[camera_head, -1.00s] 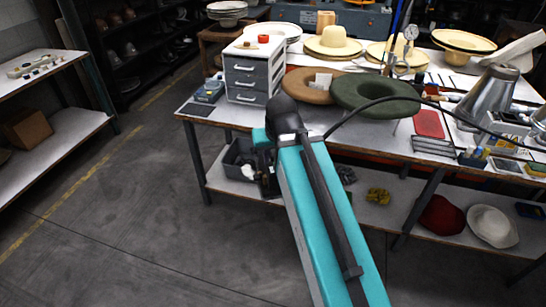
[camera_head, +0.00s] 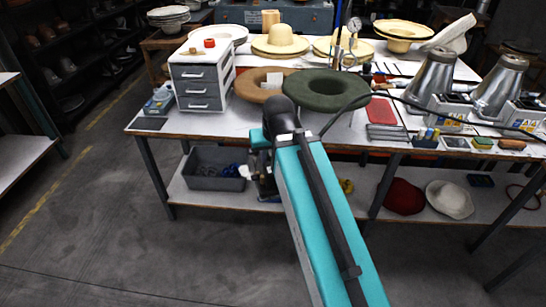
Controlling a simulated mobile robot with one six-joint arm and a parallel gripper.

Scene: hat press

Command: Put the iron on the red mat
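The red mat (camera_head: 386,114) lies flat on the work table, right of the dark green hat brim and left of the metal cones; its top looks bare. A small grey-blue object (camera_head: 160,98) at the table's left end, beside the drawer unit, may be the iron; it is too small to be sure. My teal arm reaches up the middle of the picture to a dark joint. Dark parts of my arm hang left of it at the table's front edge, where my gripper (camera_head: 264,186) seems to be. Its fingers cannot be made out.
The work table (camera_head: 220,121) holds a drawer unit (camera_head: 200,78), a green hat brim (camera_head: 327,88), straw hats and metal cones (camera_head: 437,77). A black rack (camera_head: 387,132) lies in front of the mat. A grey bin (camera_head: 212,170) sits on the lower shelf. Floor at left is clear.

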